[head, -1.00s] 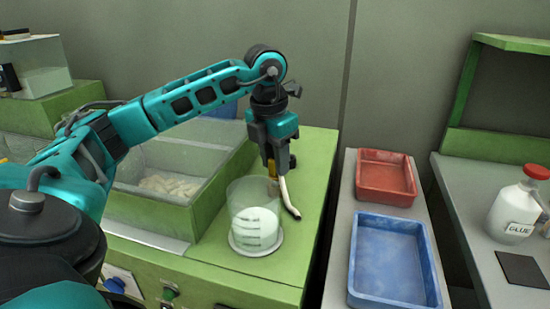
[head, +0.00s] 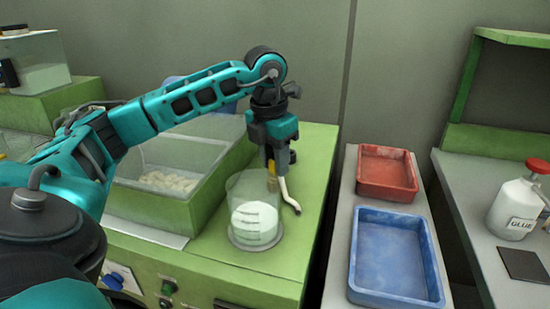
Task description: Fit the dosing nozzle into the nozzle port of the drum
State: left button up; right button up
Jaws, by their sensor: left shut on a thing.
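The drum (head: 254,222) is a clear upright cylinder with white contents and printed marks, standing on a round base on the green machine top. My left gripper (head: 279,168) points down above and behind the drum's right rim. It is shut on the dosing nozzle (head: 287,192), a pale bent tube that slants down to the right, with a brass-coloured part at its upper end. The nozzle is at the drum's right side in this view; I cannot tell whether it touches the wall. The nozzle port cannot be made out. My right gripper is not in view.
A bin of corks (head: 168,181) stands left of the drum on the green machine (head: 310,200). A red tray (head: 386,173) and a blue tray (head: 393,256) lie on a grey bench to the right. A glue bottle (head: 519,207) stands farther right.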

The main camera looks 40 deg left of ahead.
pick_arm(q)
jog(key=o, duration=1.2)
jog(key=shift+c, duration=0.2)
notch_tip(320, 180, up, 3)
jog(key=shift+s+p, duration=0.1)
jog(key=shift+p, duration=0.2)
notch_tip(320, 180, up, 10)
jog(key=s+p, duration=0.1)
jog(key=p, duration=0.1)
jog(key=shift+s+p, duration=0.15)
jog(key=shift+p, duration=0.25)
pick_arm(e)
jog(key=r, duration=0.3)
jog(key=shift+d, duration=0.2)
pick_arm(q)
jog(key=shift+f, duration=0.1)
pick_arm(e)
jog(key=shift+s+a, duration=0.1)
